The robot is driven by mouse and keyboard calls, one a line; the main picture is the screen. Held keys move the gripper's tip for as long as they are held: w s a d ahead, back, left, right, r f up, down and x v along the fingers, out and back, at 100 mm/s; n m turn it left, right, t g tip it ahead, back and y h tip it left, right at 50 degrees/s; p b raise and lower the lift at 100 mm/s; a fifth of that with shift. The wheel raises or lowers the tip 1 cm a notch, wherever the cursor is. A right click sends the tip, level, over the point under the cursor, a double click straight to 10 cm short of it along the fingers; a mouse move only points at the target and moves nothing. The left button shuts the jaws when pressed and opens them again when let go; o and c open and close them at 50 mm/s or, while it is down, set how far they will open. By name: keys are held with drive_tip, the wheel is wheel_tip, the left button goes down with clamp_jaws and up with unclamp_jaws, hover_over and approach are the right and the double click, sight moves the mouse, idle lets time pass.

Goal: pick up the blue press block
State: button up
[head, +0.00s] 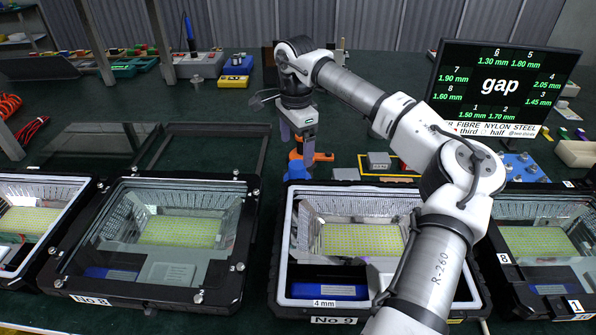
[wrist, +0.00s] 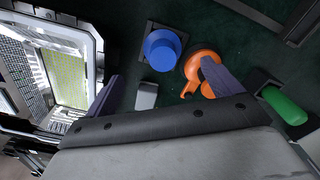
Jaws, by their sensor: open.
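The blue press block (wrist: 161,50) is a round blue knob on a dark square base, standing on the dark green bench in the wrist view. In the head view it shows as a small blue shape (head: 297,169) just behind housing No 9, below my gripper. My gripper (head: 297,144) is open and empty, pointing down above the bench. In the wrist view my gripper (wrist: 160,86) has its fingers wide apart, with the block ahead of them, apart from both.
An orange tool (wrist: 200,68) lies close to the block, by one finger. A small grey block (wrist: 147,95) stands on its other side. A green-handled item (wrist: 284,105) lies farther off. Housing No 9 (head: 283,235) with its raised rim is in front; a monitor (head: 503,88) stands right.

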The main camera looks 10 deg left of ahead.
sight(296, 165)
wheel_tip(296, 165, down, 9)
drive_tip(key=shift+w+a+p, duration=0.1)
drive_tip(key=shift+w+p, duration=0.05)
drive_tip(key=shift+p, duration=0.5)
drive_tip(key=shift+c, duration=0.4)
drive_tip(key=c, duration=1.1)
drive_tip(key=shift+r, duration=0.1)
wheel_tip(296, 165, up, 20)
drive_tip(key=shift+b, duration=0.6)
